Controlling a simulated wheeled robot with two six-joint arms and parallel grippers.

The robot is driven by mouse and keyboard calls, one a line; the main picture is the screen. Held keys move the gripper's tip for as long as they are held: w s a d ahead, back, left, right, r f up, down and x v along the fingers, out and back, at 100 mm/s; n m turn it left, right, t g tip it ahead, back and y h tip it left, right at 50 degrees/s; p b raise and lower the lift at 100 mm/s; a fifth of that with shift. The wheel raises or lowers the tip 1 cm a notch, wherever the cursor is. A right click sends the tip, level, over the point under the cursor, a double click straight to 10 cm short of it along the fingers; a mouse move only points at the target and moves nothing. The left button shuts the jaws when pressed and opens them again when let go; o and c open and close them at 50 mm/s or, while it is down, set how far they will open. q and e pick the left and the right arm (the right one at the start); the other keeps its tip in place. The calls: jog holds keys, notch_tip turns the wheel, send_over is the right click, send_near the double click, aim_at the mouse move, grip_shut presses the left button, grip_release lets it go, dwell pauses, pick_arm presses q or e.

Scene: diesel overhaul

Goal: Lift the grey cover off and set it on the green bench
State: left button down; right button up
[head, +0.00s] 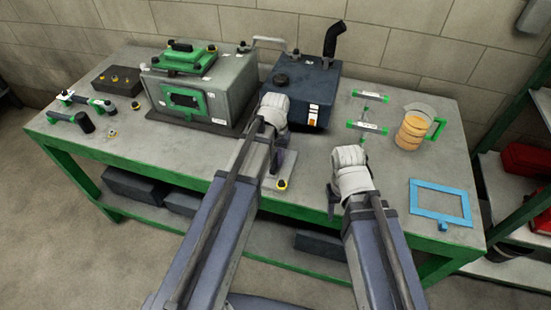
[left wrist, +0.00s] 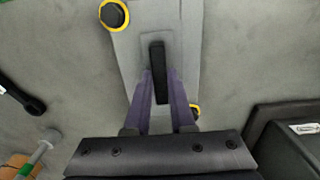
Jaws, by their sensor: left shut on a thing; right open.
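The grey cover (head: 272,183) is a flat plate with yellow-ringed black knobs, near the middle of the front part of the green bench (head: 232,198). In the left wrist view the cover (left wrist: 129,48) has a black upright handle (left wrist: 158,62) in its middle. My left gripper (head: 285,160) is above it, partly hidden by its own arm in the head view. In the left wrist view its fingers (left wrist: 161,82) are shut on the handle. I cannot tell whether the plate touches the bench top. My right gripper (head: 334,198) is open and empty over the front edge.
A grey engine block (head: 222,90) with green parts and a dark blue tank (head: 298,85) stand behind. Green-ended tools (head: 369,96), an amber jug (head: 412,130) and a blue frame (head: 440,203) lie to the right. Bare bench top shows front left.

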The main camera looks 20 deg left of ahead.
pick_arm(q)
jog(key=c, duration=0.7)
grip_release()
notch_tip(320, 180, up, 8)
jog(key=p, duration=0.7)
jog(key=shift+f+p, duration=0.1)
jog(key=shift+p, duration=0.25)
